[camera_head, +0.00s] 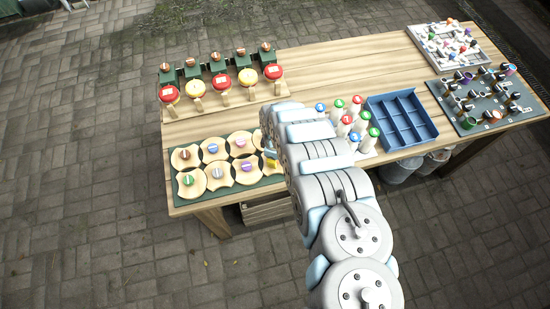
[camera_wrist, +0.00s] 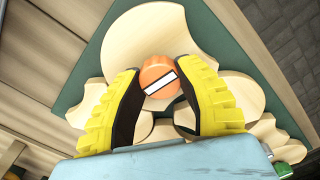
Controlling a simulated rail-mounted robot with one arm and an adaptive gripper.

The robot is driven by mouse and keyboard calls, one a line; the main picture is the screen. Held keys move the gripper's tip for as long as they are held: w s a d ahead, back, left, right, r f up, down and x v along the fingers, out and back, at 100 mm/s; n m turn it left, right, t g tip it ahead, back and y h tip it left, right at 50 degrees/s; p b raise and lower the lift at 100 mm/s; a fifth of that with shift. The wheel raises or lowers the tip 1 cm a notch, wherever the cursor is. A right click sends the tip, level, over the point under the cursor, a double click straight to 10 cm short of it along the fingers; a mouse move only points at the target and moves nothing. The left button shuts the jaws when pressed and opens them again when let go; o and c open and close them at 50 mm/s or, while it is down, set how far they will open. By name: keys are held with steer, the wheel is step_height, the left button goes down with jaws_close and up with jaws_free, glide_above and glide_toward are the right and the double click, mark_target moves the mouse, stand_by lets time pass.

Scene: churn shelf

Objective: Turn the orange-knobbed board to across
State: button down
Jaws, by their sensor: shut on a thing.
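The orange knob (camera_wrist: 158,72), with a white stripe running slantwise across its top, is in the upper middle of the wrist view. It sits on a pale wooden board (camera_wrist: 150,30) with curved edges. My gripper (camera_wrist: 161,80) has yellow ribbed fingers with dark pads, one on each side of the knob, and is shut on it. The fingers hide part of the board, so its full outline does not show. In the head view my arm covers the gripper and most of this board; only a bit of yellow finger shows at the green mat's right end.
Other pale boards with coloured knobs (camera_head: 188,180) stand close by on the green mat (camera_head: 185,200). Behind is a rack with red and yellow discs (camera_head: 247,76). Right of my arm are white pegs with coloured caps (camera_head: 357,100), a blue divided tray (camera_head: 430,130) and two crowded panels (camera_head: 470,122).

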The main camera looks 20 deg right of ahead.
steer(key=shift+n, duration=1)
steer(key=c, duration=0.6)
jaws_free()
step_height(320, 180, up, 12)
stand_by(0.5)
stand_by(0.5)
